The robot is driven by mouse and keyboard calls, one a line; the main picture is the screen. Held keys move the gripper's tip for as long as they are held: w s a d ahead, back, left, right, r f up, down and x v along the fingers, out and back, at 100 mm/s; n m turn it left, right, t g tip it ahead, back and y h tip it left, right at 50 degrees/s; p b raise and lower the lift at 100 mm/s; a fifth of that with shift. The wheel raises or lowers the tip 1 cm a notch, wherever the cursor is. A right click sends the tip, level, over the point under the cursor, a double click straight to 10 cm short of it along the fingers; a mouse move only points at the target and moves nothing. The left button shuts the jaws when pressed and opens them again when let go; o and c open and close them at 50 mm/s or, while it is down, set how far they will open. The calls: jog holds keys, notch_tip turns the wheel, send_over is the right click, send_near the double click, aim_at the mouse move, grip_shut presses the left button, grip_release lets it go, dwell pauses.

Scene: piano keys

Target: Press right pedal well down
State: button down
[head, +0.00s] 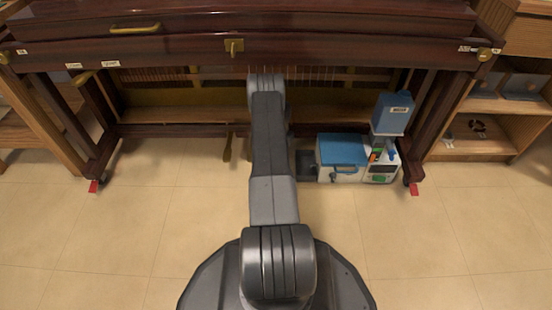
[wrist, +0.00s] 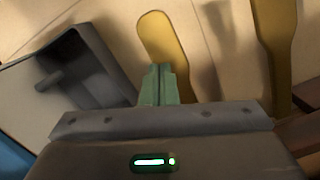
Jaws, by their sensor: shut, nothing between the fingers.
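In the wrist view, a brass pedal (wrist: 163,42) with a rounded end lies just beyond my gripper (wrist: 160,72). It is the pedal nearest the grey box, which fits the right pedal. My green fingers are shut together and empty, overlapping the pedal's lower part in the picture. I cannot tell whether they touch it or hang above it. A second brass pedal (wrist: 275,40) stands farther right in that view. In the head view, a brass pedal (head: 227,150) shows left of my arm; my arm hides my gripper and the right pedal.
The dark red piano (head: 350,50) spans the back, above the pedals. A grey open box (wrist: 85,75) lies close beside my gripper. A blue-lidded white box (head: 342,152) and a blue container (head: 392,113) stand right of my arm. The tiled floor in front is clear.

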notch_tip(320, 180, up, 14)
jog(key=w+p, duration=0.1)
jog(key=p, duration=0.2)
jog(key=shift+d+f, duration=0.2)
jog(key=shift+d, duration=0.05)
jog(key=shift+w, duration=0.1)
dwell(0.3)
jog(key=f, duration=0.3)
jog(key=f+b, duration=0.1)
jog(key=f, duration=0.2)
jog(key=s+f+b, duration=0.1)
jog(key=f, duration=0.2)
jog(key=shift+a, duration=0.15)
jog(key=s+f, duration=0.1)
jog(key=s+a+f+b, duration=0.1)
jog(key=s, duration=0.1)
jog(key=shift+a+f, duration=0.1)
jog(key=shift+f, duration=0.15)
notch_tip(320, 180, up, 3)
jog(key=shift+w+f+p, duration=0.15)
jog(key=shift+f+p, duration=0.05)
jog(key=shift+p, duration=0.15)
jog(key=shift+r, duration=0.45)
